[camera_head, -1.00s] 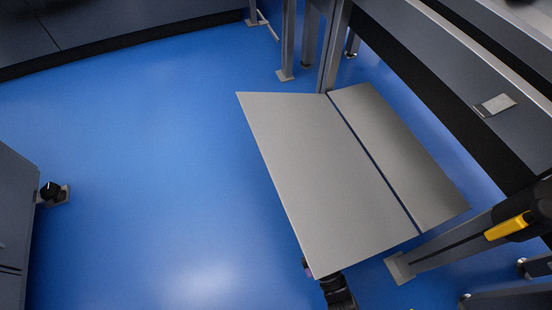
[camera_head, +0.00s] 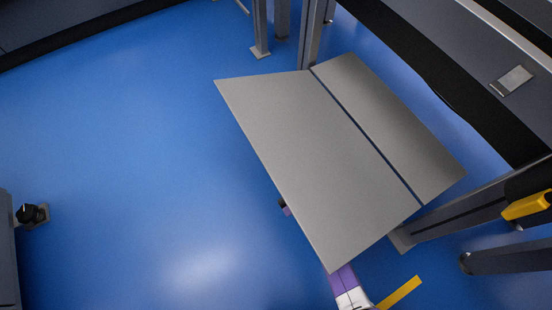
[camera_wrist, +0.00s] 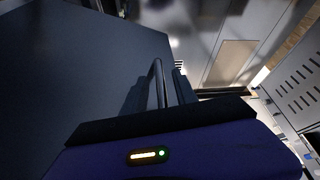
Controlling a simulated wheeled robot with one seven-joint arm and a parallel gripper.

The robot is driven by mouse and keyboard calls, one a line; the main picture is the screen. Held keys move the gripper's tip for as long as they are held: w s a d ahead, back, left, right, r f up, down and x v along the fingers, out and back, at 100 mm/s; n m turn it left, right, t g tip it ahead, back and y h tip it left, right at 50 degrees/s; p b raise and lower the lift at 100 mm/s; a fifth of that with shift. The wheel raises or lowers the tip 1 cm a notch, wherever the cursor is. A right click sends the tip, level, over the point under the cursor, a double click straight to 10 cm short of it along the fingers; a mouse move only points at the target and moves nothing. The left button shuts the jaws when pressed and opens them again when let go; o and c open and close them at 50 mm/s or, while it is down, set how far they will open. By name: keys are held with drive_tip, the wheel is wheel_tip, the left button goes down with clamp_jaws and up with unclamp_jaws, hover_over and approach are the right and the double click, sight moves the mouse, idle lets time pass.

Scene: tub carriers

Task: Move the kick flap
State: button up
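The kick flap (camera_head: 312,165) is a large plain grey panel in the head view. A thin dark seam runs between it and a narrower grey strip (camera_head: 390,125) on its right. My purple and white arm reaches under the flap at its lower corner. A small purple piece of mine shows past the flap's left edge. My gripper (camera_wrist: 158,80) shows in the wrist view with dark fingers and a metal bar between them. A dark flat surface, perhaps the flap's underside, fills the left there. The flap hides my gripper in the head view, and I cannot tell whether they touch.
Grey posts stand behind the flap (camera_head: 258,30) and at its lower right (camera_head: 455,215). A yellow handle (camera_head: 527,205) is at the right edge. A grey cabinet with a dark knob (camera_head: 30,213) is at the far left. The blue floor (camera_head: 130,160) between is clear.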

drive_tip(key=shift+x, duration=0.85)
clamp_jaws()
drive_tip(key=shift+s, duration=0.1)
idle(0.7)
